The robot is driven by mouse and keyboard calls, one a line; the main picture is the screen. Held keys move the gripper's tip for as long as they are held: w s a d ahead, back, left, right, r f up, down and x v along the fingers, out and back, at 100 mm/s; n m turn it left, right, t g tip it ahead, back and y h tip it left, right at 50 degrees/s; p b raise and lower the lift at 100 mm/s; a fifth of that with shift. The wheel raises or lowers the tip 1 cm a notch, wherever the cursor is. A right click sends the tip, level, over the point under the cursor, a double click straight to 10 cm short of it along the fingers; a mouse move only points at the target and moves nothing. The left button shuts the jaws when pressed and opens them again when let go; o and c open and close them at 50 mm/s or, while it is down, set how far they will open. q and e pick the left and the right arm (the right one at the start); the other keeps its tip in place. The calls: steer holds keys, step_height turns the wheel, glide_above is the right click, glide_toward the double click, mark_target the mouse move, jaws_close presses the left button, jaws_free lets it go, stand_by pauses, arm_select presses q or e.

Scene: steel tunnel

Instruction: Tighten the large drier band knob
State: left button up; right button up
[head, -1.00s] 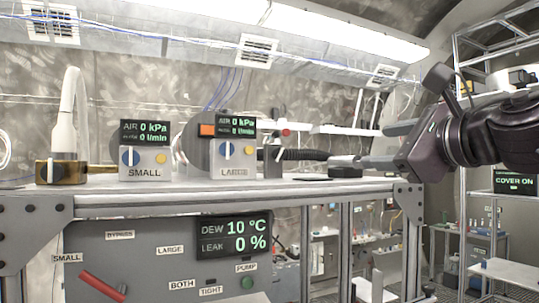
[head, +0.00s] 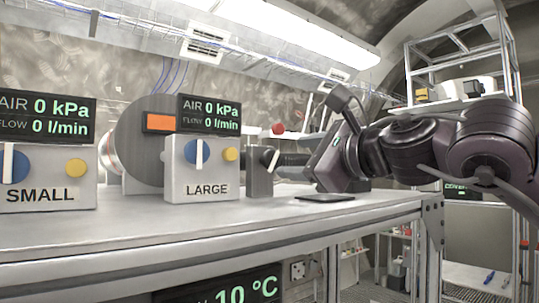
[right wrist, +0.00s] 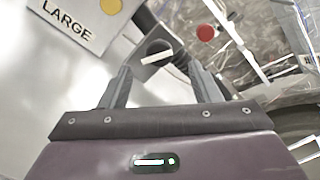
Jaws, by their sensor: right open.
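A small grey block (head: 260,184) stands just right of the LARGE drier box (head: 200,187). It carries a dark round knob with a white bar (head: 268,160), which seems to be the band knob. In the right wrist view the knob (right wrist: 155,52) lies just beyond the fingertips, between their lines, its bar tilted. My right gripper (right wrist: 160,74) is open and empty, its two grey fingers apart and not visibly touching the knob. In the head view my right gripper (head: 300,168) reaches in from the right, its fingers mostly hidden. My left gripper is out of view.
The LARGE box has a blue dial (head: 196,151) and yellow button (head: 230,154). A SMALL box (head: 45,192) stands left. A dark hose (head: 292,159) runs behind the block. A flat black pad (head: 325,198) lies on the bench (head: 130,240). The front of the bench is clear.

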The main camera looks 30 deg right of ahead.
mark_target(273, 159)
steer(key=w+p, duration=0.2)
steer(key=w, duration=0.2)
steer(key=shift+w+a+r, duration=0.1)
steer(key=shift+w+a, duration=0.05)
steer(key=shift+w, duration=0.1)
steer(key=shift+w+f+p, duration=0.2)
steer(key=shift+w+p, duration=0.5)
steer(key=shift+w, duration=0.45)
steer(key=shift+s, duration=0.15)
steer(key=shift+c, duration=2.2)
steer(key=c, duration=0.6)
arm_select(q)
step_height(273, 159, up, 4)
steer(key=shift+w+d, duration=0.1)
arm_select(e)
steer(key=shift+o, duration=0.2)
